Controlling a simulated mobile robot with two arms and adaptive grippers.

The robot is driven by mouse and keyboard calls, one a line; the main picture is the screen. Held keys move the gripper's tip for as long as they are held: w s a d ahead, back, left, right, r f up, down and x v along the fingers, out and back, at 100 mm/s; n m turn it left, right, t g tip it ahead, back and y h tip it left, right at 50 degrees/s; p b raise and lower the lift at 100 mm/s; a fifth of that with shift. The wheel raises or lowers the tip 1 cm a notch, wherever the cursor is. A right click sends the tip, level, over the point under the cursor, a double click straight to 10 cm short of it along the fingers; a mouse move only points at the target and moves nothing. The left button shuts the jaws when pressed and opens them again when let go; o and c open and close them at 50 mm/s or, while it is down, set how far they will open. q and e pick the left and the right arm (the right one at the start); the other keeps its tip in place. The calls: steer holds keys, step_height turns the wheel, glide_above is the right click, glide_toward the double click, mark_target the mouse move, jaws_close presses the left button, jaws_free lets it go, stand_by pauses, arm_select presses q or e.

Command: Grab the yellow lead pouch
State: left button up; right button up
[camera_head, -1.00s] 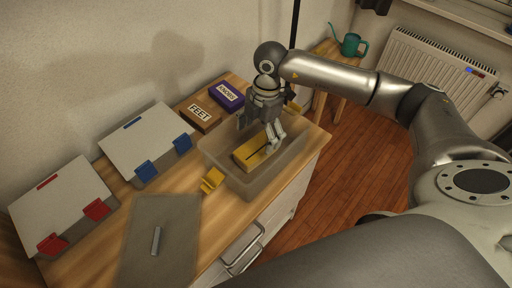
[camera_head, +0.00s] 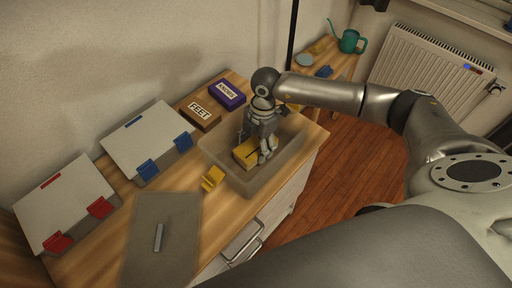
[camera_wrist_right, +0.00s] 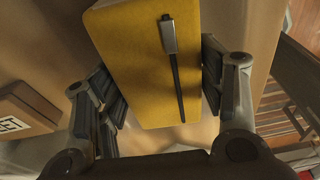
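The yellow lead pouch (camera_head: 243,156), with a dark strip and grey tab on top, lies in a translucent bin (camera_head: 210,143) on the wooden counter. My right gripper (camera_head: 258,150) reaches down into the bin over the pouch. In the right wrist view the yellow pouch (camera_wrist_right: 135,60) sits between the spread fingers of my right gripper (camera_wrist_right: 160,95), one on each side and close to its edges. I cannot tell whether the pads touch it. The pouch's far end is partly hidden by the gripper in the head view. My left gripper is not in view.
A yellow latch (camera_head: 212,178) is at the bin's near left corner. A FEET box (camera_head: 199,112) and a purple box (camera_head: 228,94) stand behind. White cases with blue latches (camera_head: 147,140) and red latches (camera_head: 65,205) are left. A grey mat (camera_head: 165,215) holds a small grey bar.

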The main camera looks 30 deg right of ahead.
steer(key=c, duration=0.4)
steer(key=shift+c, duration=0.2)
steer(key=shift+r, duration=0.15)
